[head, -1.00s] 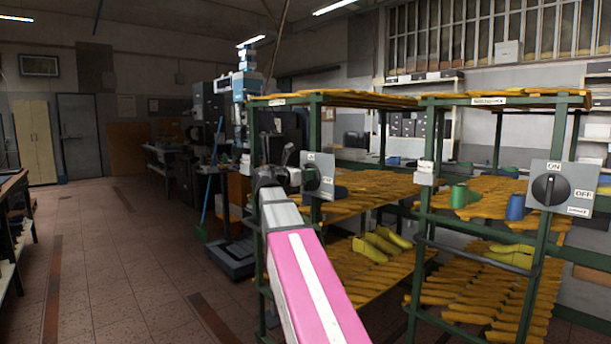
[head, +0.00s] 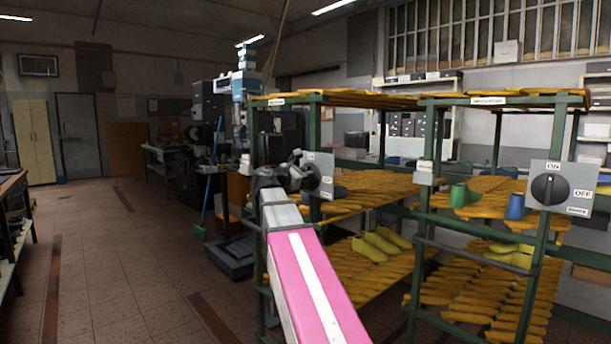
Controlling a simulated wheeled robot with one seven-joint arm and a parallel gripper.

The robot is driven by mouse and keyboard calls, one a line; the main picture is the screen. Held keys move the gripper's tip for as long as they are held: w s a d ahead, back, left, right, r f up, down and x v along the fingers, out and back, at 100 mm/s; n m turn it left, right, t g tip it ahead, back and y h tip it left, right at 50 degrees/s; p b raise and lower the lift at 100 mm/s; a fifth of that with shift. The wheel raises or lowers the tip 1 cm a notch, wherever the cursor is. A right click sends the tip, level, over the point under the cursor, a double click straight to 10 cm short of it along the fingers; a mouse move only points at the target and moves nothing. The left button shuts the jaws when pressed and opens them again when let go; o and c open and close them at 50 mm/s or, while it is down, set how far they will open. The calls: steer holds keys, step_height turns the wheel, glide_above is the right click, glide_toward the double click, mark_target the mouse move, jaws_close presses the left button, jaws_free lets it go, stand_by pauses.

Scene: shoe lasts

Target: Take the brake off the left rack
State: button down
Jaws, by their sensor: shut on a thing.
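The left rack (head: 315,240) is a green metal frame with shelves of orange-yellow shoe lasts. A grey brake panel (head: 325,160) is fixed to its front post. A dark round knob (head: 312,179) sits on this panel, largely covered by my gripper. My gripper (head: 302,172) is at the panel's left side, shut on the knob, with its fingers tilted. The knob's pointer direction and most of the panel's lettering cannot be read behind the gripper.
The right rack (head: 412,275) stands beside it with its own panel (head: 575,180), marked ON at the top and OFF at the right; its knob (head: 549,188) is upright. A machine (head: 232,255) stands behind left. Tiled floor (head: 110,270) at left is open.

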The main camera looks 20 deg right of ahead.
steer(key=m, duration=0.6)
steer(key=shift+s+d+f, duration=0.1)
steer(key=shift+s+f, duration=0.2)
steer(key=shift+s, duration=0.05)
steer(key=m, duration=0.7)
steer(key=shift+s+f, duration=0.1)
steer(key=shift+f, duration=0.3)
steer(key=c, duration=1)
jaws_free()
steer(key=v, duration=1)
steer(key=shift+s+a, duration=0.15)
steer(key=shift+a, duration=0.2)
steer(key=shift+f, duration=0.1)
